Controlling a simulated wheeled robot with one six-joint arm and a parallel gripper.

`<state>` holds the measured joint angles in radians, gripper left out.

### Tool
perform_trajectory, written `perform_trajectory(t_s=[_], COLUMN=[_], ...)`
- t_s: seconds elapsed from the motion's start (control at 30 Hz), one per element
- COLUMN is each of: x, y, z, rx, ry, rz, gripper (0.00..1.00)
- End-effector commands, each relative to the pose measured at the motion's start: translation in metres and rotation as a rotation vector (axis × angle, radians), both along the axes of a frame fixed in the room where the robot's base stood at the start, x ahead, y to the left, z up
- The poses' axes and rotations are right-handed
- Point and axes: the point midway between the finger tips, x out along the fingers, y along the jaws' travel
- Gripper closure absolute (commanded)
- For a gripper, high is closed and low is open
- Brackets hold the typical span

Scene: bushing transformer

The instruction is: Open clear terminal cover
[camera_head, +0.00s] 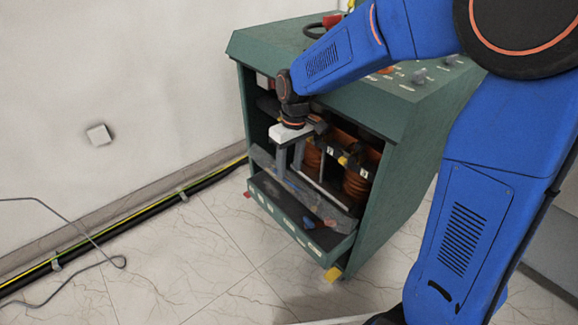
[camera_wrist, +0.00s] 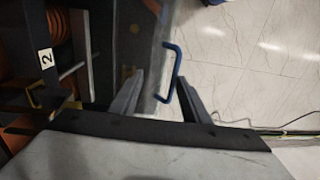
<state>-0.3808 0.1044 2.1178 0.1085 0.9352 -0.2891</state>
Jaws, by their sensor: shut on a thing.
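The clear terminal cover (camera_head: 325,208) is a greyish see-through strip across the lower front of the green cabinet (camera_head: 385,215). It slants outward over the cabinet's front ledge. My gripper (camera_head: 289,173) reaches down in front of the cabinet opening, with its fingers at the cover. In the wrist view, a dark see-through part of the cover (camera_wrist: 143,55) shows beside and between the fingers. A blue bent handle (camera_wrist: 176,62) rises near the right finger. My gripper is shut on the cover; the exact contact is hard to make out.
Orange-brown coils (camera_head: 357,184) and numbered dark brackets stand inside the cabinet behind the cover. A lower front panel with labelled sockets (camera_head: 290,222) juts out below. Cables (camera_head: 130,220) run along the wall at left.

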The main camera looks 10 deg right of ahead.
Motion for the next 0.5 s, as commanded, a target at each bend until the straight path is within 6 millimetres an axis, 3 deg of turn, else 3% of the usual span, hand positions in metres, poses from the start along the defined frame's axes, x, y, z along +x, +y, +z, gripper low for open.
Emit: perform_trajectory(t_s=[0.03, 0.07, 0.1, 0.17, 0.2, 0.5], x=[0.0009, 0.0009, 0.0008, 0.0006, 0.0005, 0.0003], y=[-0.0062, -0.0062, -0.0065, -0.0062, -0.0061, -0.0033], z=[-0.0054, -0.0055, -0.0055, -0.0052, -0.0049, -0.0025], rx=[-0.012, -0.012, -0.013, -0.013, -0.013, -0.008], ry=[0.003, 0.003, 0.003, 0.003, 0.003, 0.001], rz=[0.001, 0.001, 0.001, 0.001, 0.002, 0.002], gripper=[0.98, 0.6, 0.65, 0.62, 0.74, 0.74])
